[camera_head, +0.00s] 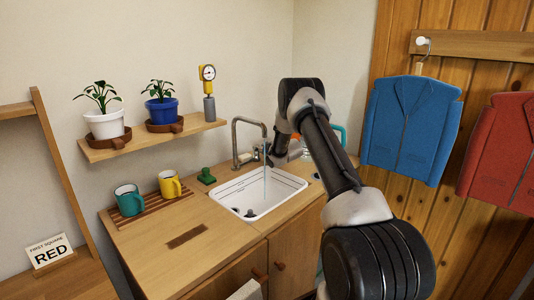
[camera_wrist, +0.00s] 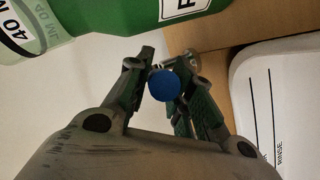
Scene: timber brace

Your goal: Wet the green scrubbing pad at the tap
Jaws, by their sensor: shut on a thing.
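The grey tap (camera_head: 236,132) arches over the white sink (camera_head: 285,202). A thin pale-blue stream (camera_head: 265,180) falls from its spout into the basin. My gripper (camera_head: 277,157) is beside the tap at the back of the sink, partly hidden by my arm. In the wrist view my gripper (camera_wrist: 168,62) is shut on a round blue knob (camera_wrist: 164,85) with a metal stem, which looks like a tap handle. A small green block with a knob (camera_head: 207,176) stands on the counter left of the sink; it may be the scrubbing pad, but I cannot tell.
Teal (camera_head: 129,201) and yellow (camera_head: 170,185) mugs stand on a slatted rack left of the sink. A green labelled container (camera_wrist: 110,17) is close to my fingers. A shelf (camera_head: 150,143) with plants hangs above. The front left counter is mostly clear.

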